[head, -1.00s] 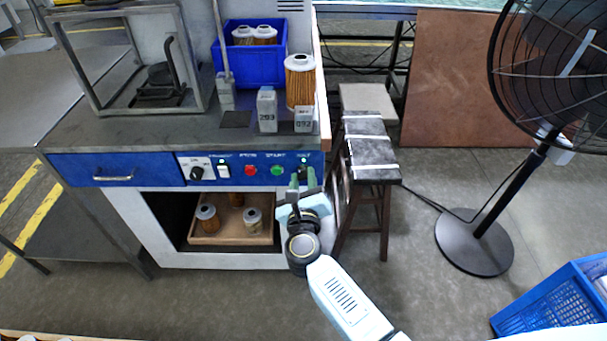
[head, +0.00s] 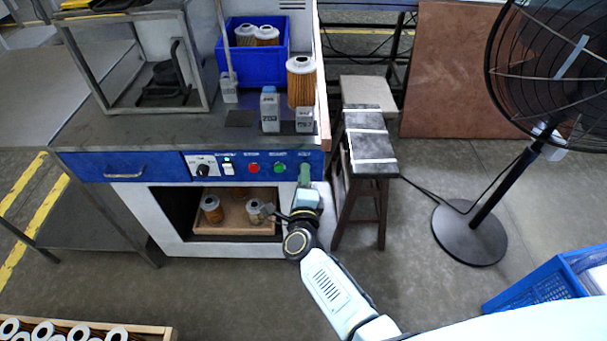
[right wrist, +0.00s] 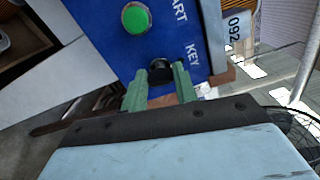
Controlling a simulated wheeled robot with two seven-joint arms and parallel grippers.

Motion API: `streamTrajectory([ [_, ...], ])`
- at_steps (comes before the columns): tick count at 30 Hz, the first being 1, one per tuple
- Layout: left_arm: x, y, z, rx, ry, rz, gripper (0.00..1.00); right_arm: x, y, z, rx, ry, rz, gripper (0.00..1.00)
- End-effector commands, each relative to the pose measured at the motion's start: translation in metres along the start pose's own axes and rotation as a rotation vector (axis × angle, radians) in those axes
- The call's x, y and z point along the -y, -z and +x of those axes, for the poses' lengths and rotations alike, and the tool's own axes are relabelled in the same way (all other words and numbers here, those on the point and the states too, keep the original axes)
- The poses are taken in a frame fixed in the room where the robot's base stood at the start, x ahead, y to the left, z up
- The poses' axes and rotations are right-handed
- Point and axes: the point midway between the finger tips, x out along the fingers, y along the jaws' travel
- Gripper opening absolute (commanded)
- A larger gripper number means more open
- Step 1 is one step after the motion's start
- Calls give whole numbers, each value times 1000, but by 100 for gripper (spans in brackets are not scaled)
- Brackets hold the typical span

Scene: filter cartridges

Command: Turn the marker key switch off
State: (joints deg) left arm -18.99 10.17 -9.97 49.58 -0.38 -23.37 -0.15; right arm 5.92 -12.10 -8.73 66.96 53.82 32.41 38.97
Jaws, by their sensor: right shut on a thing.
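The key switch is a round black knob (right wrist: 160,72) on the blue control panel (right wrist: 105,48), beside the printed word KEY in the right wrist view. My right gripper (right wrist: 160,80) has its green fingers on either side of the knob and is shut on it. In the head view the right gripper (head: 305,176) is at the right end of the blue panel (head: 139,164) and hides the key switch. The green start button (right wrist: 136,18) is beside the key switch, clear of the fingers. My left gripper is not in view.
The panel also carries a black rotary knob (head: 203,170), a white rocker switch (head: 228,168) and a red button (head: 253,168). Below, a wooden tray (head: 232,229) holds filter cartridges. A dark stool (head: 370,150) stands close to the right of the cabinet.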

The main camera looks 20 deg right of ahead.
Motion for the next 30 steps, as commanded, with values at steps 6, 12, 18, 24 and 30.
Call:
streamTrajectory([
  [6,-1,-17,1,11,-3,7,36,0,0,0,0,-1,-117,6],
  [12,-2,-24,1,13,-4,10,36,0,0,0,0,0,-175,6],
  [18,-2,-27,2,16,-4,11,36,-1,0,0,0,0,-195,6],
  [24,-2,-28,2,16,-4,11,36,-1,0,0,0,0,-197,6],
  [30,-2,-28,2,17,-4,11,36,-1,0,0,0,0,-197,37],
])
